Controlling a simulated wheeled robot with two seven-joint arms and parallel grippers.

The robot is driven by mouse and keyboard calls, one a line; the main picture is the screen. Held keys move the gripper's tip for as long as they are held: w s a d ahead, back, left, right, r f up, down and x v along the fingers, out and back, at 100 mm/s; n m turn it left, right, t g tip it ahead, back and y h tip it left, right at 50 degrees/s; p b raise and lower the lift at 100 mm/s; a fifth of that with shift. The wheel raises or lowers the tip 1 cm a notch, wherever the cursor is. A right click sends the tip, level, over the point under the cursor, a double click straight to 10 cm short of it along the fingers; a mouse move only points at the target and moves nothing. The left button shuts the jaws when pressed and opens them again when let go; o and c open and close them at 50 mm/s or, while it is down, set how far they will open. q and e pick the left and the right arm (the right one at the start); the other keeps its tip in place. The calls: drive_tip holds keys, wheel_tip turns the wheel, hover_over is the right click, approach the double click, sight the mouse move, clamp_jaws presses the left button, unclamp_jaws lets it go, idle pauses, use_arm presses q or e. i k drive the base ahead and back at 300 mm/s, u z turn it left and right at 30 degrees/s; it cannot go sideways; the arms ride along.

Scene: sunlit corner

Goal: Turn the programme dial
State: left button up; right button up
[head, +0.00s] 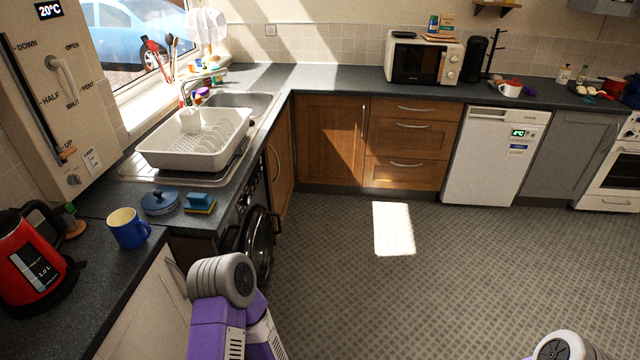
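A washing machine stands under the left counter, and its round dark door (258,248) shows at a steep angle, seeming to stand out from the front. A narrow strip of its control panel (248,192) shows under the counter edge. I cannot make out the programme dial on it at this angle. Purple and grey links of my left arm show at the lower centre, in front of the washing machine door. A grey part of my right arm shows at the bottom right. Neither gripper's fingers are in the picture.
A blue mug (128,229), blue lidded pot (160,203), sponge (200,203) and red kettle (32,268) stand on the left counter. A white dish rack (195,150) sits by the sink. A microwave (423,60) with two knobs stands at the back. The floor (400,290) is clear.

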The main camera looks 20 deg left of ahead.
sight(247, 198)
drive_tip(key=i, duration=1.05)
drive_tip(key=u, duration=1.15)
drive_tip(key=i, duration=0.45)
drive_tip(key=u, duration=0.45)
